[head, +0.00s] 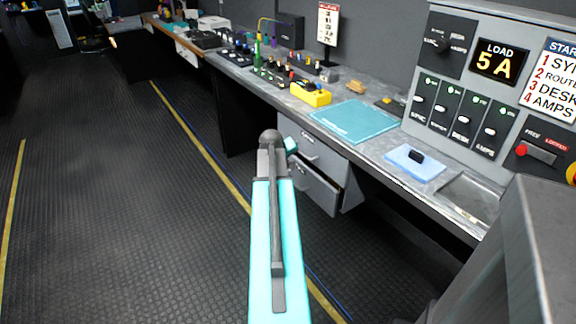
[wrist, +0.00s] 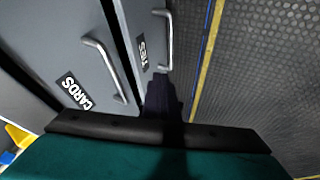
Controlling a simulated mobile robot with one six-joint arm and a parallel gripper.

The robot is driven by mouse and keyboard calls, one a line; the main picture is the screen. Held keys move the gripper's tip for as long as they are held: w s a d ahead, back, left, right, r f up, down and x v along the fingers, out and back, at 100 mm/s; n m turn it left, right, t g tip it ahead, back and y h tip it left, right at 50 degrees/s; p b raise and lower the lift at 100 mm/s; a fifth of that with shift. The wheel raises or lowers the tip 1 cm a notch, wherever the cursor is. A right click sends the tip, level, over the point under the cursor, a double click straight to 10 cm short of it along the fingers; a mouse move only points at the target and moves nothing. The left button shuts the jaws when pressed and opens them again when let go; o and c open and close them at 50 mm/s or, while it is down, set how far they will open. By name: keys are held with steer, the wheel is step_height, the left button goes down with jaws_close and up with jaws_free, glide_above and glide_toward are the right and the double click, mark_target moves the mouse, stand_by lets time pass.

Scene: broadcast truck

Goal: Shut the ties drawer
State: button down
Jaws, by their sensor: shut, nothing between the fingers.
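The ties drawer (head: 316,192) is the lower drawer of a grey unit under the desk. It stands partly out, with a dark gap along its top. In the wrist view its grey front (wrist: 134,14) carries a TIES label and a metal bar handle (wrist: 166,40). The cards drawer (wrist: 60,45), with its own handle and label, is beside it there; it is the upper drawer (head: 302,145) in the head view. My gripper (wrist: 164,88) is shut and empty, close to the ties drawer front near the handle's end. Whether it touches is unclear. My arm hides its fingers in the head view.
The desk (head: 345,150) runs above the drawers, with a teal mat (head: 355,120), a yellow box (head: 311,95) and a blue pad (head: 414,163) on it. A grey control panel (head: 465,110) stands at right. The ribbed floor (head: 120,200) left of the drawers is clear.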

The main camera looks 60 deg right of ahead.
steer(key=v, duration=0.6)
